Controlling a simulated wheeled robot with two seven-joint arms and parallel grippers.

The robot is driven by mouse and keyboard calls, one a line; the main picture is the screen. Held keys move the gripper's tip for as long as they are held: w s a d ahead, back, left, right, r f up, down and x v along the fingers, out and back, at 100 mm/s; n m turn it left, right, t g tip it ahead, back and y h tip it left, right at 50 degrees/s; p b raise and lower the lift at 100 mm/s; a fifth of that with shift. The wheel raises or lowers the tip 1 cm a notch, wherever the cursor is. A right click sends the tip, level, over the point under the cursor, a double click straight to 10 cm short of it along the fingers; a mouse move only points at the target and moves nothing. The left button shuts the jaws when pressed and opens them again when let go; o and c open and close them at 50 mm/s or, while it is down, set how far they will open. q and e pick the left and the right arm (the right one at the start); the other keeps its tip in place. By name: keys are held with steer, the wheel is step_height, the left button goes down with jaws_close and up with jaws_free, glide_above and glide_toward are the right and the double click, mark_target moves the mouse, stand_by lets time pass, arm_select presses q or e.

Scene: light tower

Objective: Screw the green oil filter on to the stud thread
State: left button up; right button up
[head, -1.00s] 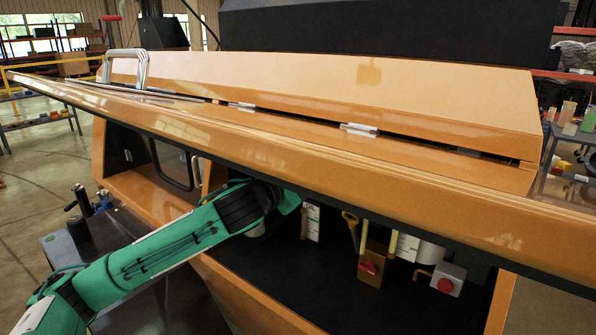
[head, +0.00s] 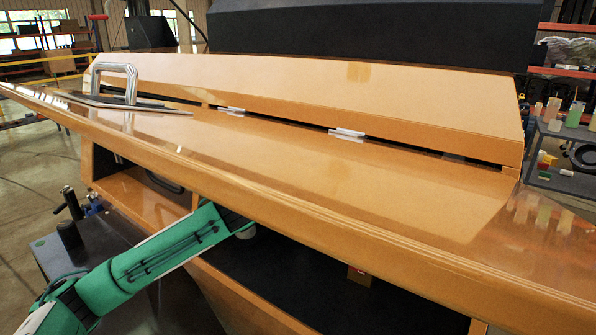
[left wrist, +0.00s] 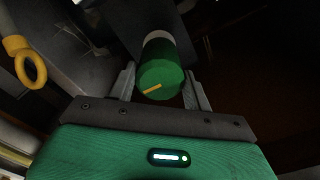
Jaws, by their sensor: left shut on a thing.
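The green oil filter (left wrist: 162,72) shows in the left wrist view as a green cylinder with a yellow mark on its near end. My left gripper (left wrist: 160,84) has a finger on each side of it and is shut on it. A pale ring (left wrist: 157,36) shows at the filter's far end, against a grey panel (left wrist: 190,28). The stud thread is hidden, so I cannot tell whether the filter touches it. In the head view my left arm reaches under the orange cover, which hides the gripper and filter. My right gripper is in neither view.
The orange cover (head: 300,190) with a metal handle (head: 113,82) spans the head view above a dark compartment (head: 300,275). A yellow ring handle (left wrist: 20,60) is left of the filter in the wrist view. A shelf cart (head: 560,160) stands at far right.

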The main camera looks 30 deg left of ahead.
arm_select(q)
steer(key=shift+p, duration=0.55)
stand_by(0.9)
steer(key=shift+w+d+p, duration=0.15)
steer(key=shift+w+p, duration=0.4)
steer(key=shift+w, duration=0.6)
steer(key=m+p, duration=0.2)
steer(key=shift+r+m+p, duration=0.3)
steer(key=shift+p, duration=0.05)
steer(key=shift+m+p, duration=0.65)
steer(key=shift+m, duration=0.25)
steer(key=shift+f+m, duration=0.2)
steer(key=shift+m, duration=0.2)
